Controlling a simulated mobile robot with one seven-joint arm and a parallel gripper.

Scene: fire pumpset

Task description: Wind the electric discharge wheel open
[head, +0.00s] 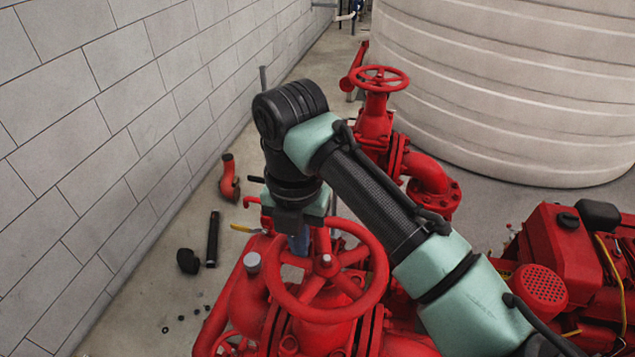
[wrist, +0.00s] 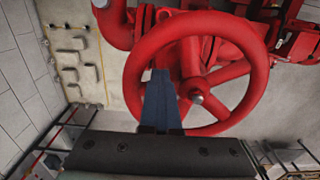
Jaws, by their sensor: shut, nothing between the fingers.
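A large red handwheel (head: 376,255) with spokes and a central hub sits on a red valve in the lower middle of the head view. It also fills the middle of the wrist view (wrist: 263,72). My gripper (head: 299,243) points down at the wheel's left side in the head view, its fingertips partly hidden by the rim. In the wrist view my gripper (wrist: 160,75) has its blue fingers together and empty. They overlap the opening between rim and spokes, left of the hub. I cannot tell whether they touch the wheel.
A second, smaller red handwheel (head: 377,79) stands on a valve behind. A red engine (head: 560,250) is at right and a large pale tank (head: 510,90) behind it. A block wall (head: 110,120) runs along the left. A black tube (head: 212,238) and small parts lie on the floor.

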